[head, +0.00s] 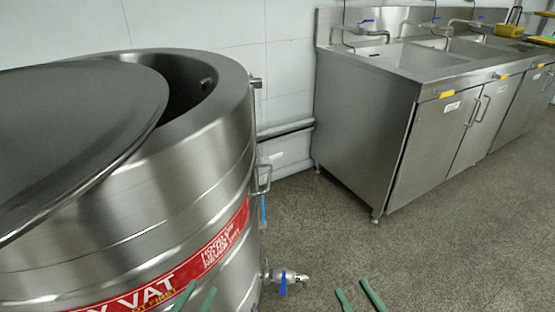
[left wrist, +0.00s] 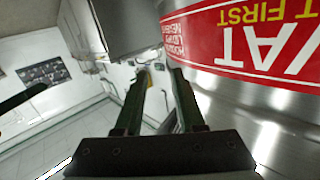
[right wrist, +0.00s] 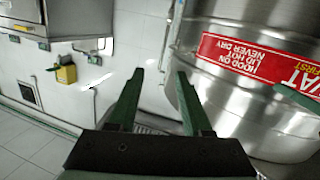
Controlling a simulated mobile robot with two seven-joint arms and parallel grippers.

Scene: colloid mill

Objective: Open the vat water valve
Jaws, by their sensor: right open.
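The steel vat (head: 200,130) with a red label fills the left of the head view, its round lid (head: 70,130) partly over the opening. A valve with a blue lever (head: 283,283) sticks out low on the vat's right side. A thin blue piece (head: 263,210) hangs higher up, below a bent metal handle or pipe. I cannot tell which is the water valve. My left gripper (head: 196,298) is open and empty in front of the vat's label. My right gripper (head: 357,298) is open and empty, right of the low valve and apart from it.
A steel sink counter (head: 370,135) with cabinet doors and blue-handled taps (head: 368,24) stands along the wall at right. A yellow box (right wrist: 67,73) on the wall shows in the right wrist view. Speckled floor (head: 450,240) between vat and counter is clear.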

